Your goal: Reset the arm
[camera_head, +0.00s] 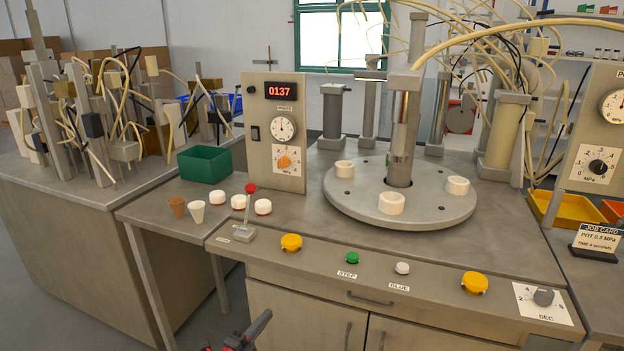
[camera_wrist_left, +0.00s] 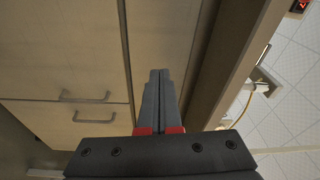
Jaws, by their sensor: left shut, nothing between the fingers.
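My left gripper (camera_head: 262,320) shows at the bottom edge of the head view, low in front of the bench's cabinet. In the left wrist view its two dark fingers (camera_wrist_left: 159,75) lie together, shut and empty, with cabinet doors (camera_wrist_left: 60,50) behind them. A small lever (camera_head: 246,218) with a red knob stands on a grey base at the bench's front left, upright or slightly tilted. The gripper is well below the lever and apart from it. My right gripper is not in view.
The bench holds a round turntable (camera_head: 430,212) with white rings, a panel (camera_head: 262,165) reading 0137, two yellow buttons (camera_head: 291,243), a green button (camera_head: 352,258) and a white button (camera_head: 402,268). Cups (camera_head: 197,212) and a green bin (camera_head: 205,165) stand left. The cabinet (camera_head: 300,310) has handles.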

